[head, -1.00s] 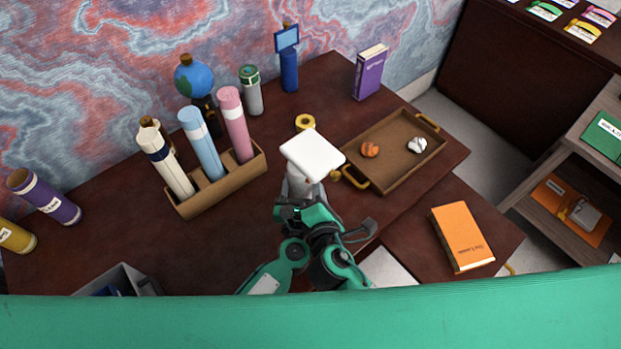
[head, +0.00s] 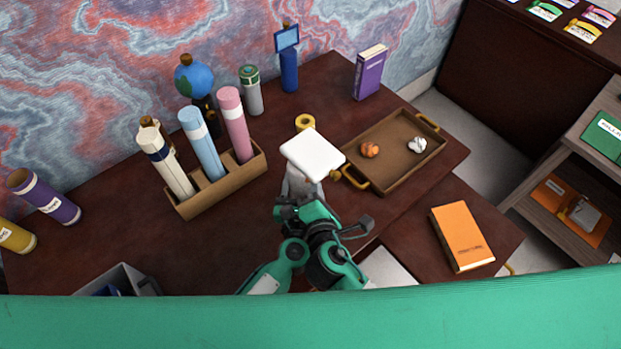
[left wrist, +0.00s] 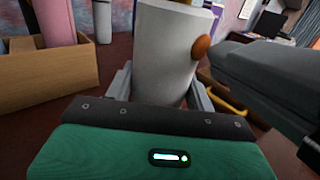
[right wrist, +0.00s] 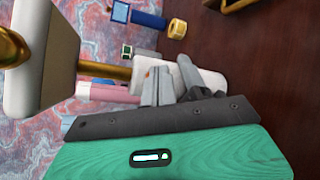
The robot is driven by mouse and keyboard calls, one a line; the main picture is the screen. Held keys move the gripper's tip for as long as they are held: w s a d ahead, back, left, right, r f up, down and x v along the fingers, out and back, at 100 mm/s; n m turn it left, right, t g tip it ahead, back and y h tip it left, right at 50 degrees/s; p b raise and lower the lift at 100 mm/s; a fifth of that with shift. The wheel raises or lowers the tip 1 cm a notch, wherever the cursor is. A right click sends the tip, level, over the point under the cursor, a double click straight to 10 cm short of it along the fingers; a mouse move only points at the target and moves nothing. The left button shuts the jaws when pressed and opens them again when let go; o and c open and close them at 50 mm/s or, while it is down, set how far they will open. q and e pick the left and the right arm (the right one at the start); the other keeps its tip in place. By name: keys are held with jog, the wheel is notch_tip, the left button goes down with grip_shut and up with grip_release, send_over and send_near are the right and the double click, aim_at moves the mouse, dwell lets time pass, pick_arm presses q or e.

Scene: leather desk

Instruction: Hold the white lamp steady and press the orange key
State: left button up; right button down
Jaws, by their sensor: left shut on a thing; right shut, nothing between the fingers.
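The white lamp (head: 312,153) stands on the desk, its flat white head over a pale cylindrical base. In the left wrist view the lamp's base (left wrist: 163,50) is between the fingers of my left gripper (left wrist: 160,92), which is shut on it. The orange key (left wrist: 201,47) is a round button on the side of the base; a sliver of it shows in the right wrist view (right wrist: 150,72). My right gripper (right wrist: 168,85) is shut and empty, its fingertips close beside the key. I cannot tell whether they touch it. My arms hide the lower base in the head view.
A wooden holder (head: 217,194) with several tubes stands left of the lamp. A brown tray (head: 395,160) with two crumpled balls lies to the right, near a yellow tape roll (head: 305,122). An orange book (head: 461,237) lies at the lower right.

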dwell(0.4)
jog(key=shift+s+d, duration=0.5)
jog(key=shift+s, duration=0.1)
jog(key=s+d, duration=0.1)
jog(key=s, duration=0.1)
jog(key=s+d, duration=0.2)
dwell(0.4)
pick_arm(q)
jog(key=o, duration=1.4)
jog(key=shift+c, duration=0.2)
